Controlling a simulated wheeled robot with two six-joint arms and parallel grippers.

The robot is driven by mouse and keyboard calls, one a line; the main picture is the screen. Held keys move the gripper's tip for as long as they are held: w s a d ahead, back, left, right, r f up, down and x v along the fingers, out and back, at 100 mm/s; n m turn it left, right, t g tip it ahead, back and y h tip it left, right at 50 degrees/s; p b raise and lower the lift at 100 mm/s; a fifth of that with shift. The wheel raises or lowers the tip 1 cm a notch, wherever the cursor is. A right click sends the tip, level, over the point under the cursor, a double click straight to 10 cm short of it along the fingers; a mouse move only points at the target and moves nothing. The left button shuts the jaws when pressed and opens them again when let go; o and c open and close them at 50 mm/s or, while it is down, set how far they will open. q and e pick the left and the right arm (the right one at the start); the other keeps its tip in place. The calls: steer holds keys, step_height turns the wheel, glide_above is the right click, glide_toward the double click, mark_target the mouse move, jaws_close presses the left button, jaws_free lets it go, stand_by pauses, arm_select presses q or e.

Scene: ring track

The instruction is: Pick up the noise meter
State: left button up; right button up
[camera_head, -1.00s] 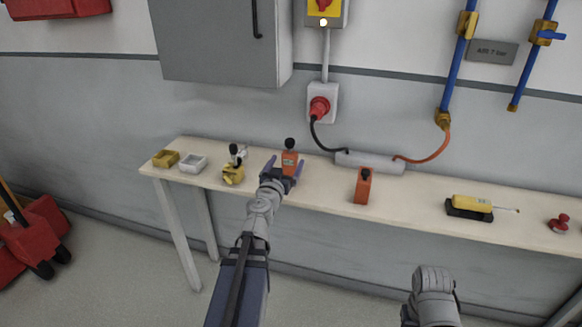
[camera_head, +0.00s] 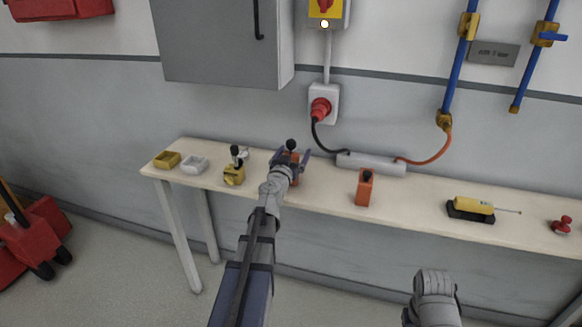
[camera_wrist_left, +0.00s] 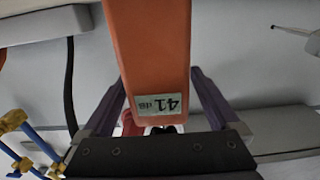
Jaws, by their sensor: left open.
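The noise meter is an orange box with a black ball on top (camera_head: 291,144), standing on the bench. In the head view my left wrist and gripper hide most of its body. In the left wrist view the orange body (camera_wrist_left: 150,50) shows large, with a display reading 41 dB upside down. My left gripper (camera_head: 290,157) is open, with one finger on each side of the meter. In the left wrist view the fingers flank the body, with a gap visible on each side. The fingers of my right gripper do not show.
On the bench (camera_head: 325,194), a yellow valve-like piece (camera_head: 234,176) and two small trays stand to the left. Another orange device (camera_head: 364,188) and a yellow tool (camera_head: 472,205) stand to the right. A grey power strip (camera_head: 371,163) lies behind.

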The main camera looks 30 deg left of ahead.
arm_select(q)
jaws_close()
stand_by(0.7)
steer(key=shift+s+r, duration=0.1)
steer(key=shift+r, duration=0.05)
